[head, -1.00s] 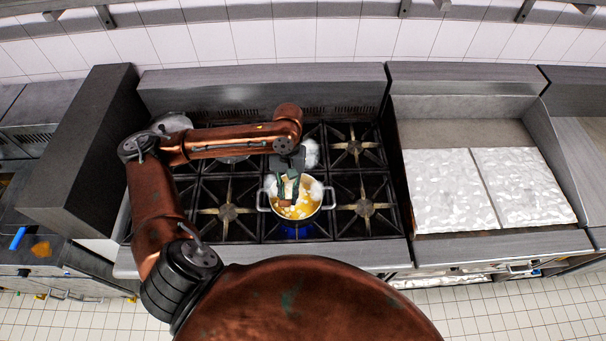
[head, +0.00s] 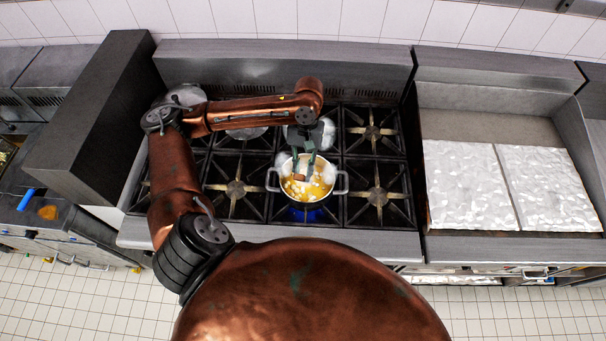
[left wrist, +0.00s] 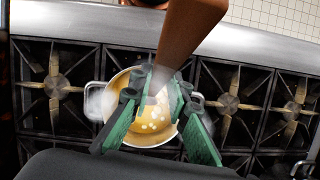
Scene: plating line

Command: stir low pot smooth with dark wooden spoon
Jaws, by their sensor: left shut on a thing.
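The low pot (head: 307,199) stands on a front burner of the stove, with a handle on each side and a blue flame under it. It holds a yellow-orange mix with pale lumps, and white steam rises around it. My left gripper (head: 304,163) is above the pot, shut on the wooden spoon (head: 299,177). In the left wrist view the brown spoon (left wrist: 185,40) runs between the green fingers (left wrist: 160,95) over the pot (left wrist: 120,85). The spoon's lower end is hard to make out. My right gripper is not in view.
The stove's black grates and burners (head: 377,196) around the pot are mostly clear. Another pan (head: 246,133) stands behind, partly hidden by my arm. A flat-top with two pale textured slabs (head: 470,185) is at the right. A dark block-like panel (head: 90,120) stands at the left.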

